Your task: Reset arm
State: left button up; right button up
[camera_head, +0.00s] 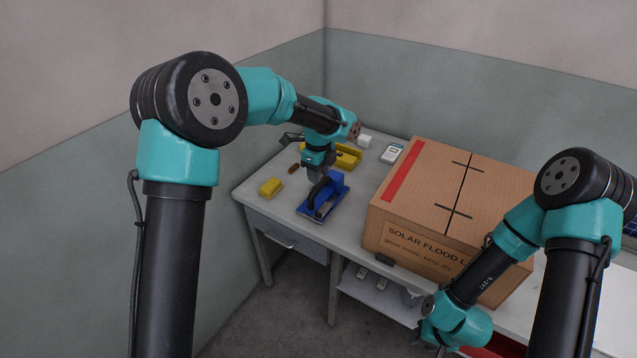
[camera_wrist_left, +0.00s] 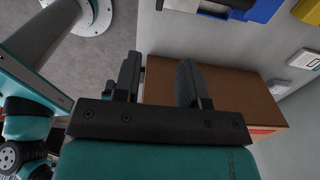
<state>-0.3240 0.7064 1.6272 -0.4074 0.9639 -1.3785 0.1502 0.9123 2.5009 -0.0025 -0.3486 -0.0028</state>
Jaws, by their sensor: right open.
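My left gripper (camera_head: 317,176) hangs low over the table by the blue floodlight housing (camera_head: 326,194). In the left wrist view its two dark fingers (camera_wrist_left: 157,82) stand apart, with nothing between them. The blue housing shows at the top of that view (camera_wrist_left: 244,10), clear of the fingers. My right arm is folded at the lower right, in front of the cardboard box (camera_head: 440,180). Its gripper end (camera_head: 440,347) is mostly cut off by the bottom edge.
The large box fills the middle of the table (camera_head: 258,200) and also shows in the left wrist view (camera_wrist_left: 225,90). Walls stand behind and left.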

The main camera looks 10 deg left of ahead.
pick_arm(q)
jog(key=shift+r, duration=0.3)
jog(key=s+a+f+n+h, duration=0.25)
jog(key=s+f+n, duration=0.35)
jog(key=f, duration=0.5)
jog(key=s+a+f+n+h, duration=0.1)
jog(key=s+a+f+n, duration=0.35)
jog(key=f, duration=0.65)
jog(key=s+a+f+n, duration=0.2)
jog(key=s+f+n, duration=0.2)
jog(key=s+n, duration=0.3)
jog(key=s+a+f+n, duration=0.2)
jog(key=s+f+n, duration=0.3)
jog(key=s, duration=0.8)
jog(key=shift+n+t, duration=0.4)
jog(key=shift+n, duration=0.45)
jog(key=shift+o, duration=0.3)
jog(key=shift+w, duration=0.1)
